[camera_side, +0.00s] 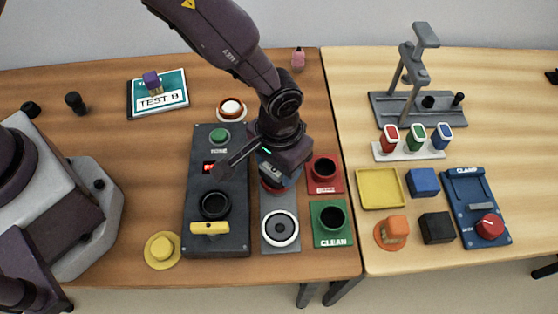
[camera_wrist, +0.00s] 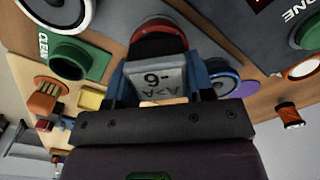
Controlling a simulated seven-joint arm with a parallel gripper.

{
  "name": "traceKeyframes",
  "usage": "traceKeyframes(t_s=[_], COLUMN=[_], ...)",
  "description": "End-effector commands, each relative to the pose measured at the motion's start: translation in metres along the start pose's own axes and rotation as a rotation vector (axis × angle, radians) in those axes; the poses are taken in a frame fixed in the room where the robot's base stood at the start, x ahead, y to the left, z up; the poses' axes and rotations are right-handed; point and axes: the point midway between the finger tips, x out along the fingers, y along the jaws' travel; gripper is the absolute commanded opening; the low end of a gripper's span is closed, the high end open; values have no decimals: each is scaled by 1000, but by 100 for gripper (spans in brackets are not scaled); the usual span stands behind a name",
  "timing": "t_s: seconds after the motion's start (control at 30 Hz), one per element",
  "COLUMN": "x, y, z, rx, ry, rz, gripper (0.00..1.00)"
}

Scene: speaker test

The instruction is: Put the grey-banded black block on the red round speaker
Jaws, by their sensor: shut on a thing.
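My gripper (camera_side: 276,162) points down over the speaker column on the brown table. It is shut on a dark block with a grey lettered face (camera_wrist: 157,76), which sits between the fingers in the wrist view. The red round speaker (camera_side: 277,187) shows as a partial red ring just under the block in the side view. In the wrist view its red rim (camera_wrist: 158,30) shows past the block's far end. The arm and block hide most of it. I cannot tell whether the block touches it.
A white-coned speaker (camera_side: 280,229) lies just in front. A red bin (camera_side: 324,189) and green CLEAN bin (camera_side: 332,239) stand close right. The black console (camera_side: 218,178) is close left. A blue ring (camera_wrist: 223,80) shows beside the gripper. A plain black block (camera_side: 437,228) lies on the right table.

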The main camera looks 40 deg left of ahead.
Motion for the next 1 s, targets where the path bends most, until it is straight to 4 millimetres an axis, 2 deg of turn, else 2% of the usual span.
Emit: traceKeyframes(t_s=[0.23, 0.27, 0.37, 0.73, 0.87, 1.0], x=[2, 3, 2, -4, -24, -55], y=[0, 0, 0, 0, 1, 1], z=[0, 0, 0, 0, -1, -1], rx=[0, 0, 0, 0, -1, 1], ry=[1, 1, 1, 1, 4, 5], rz=[0, 0, 1, 1, 4, 4], gripper=[24, 51, 74, 74, 74, 74])
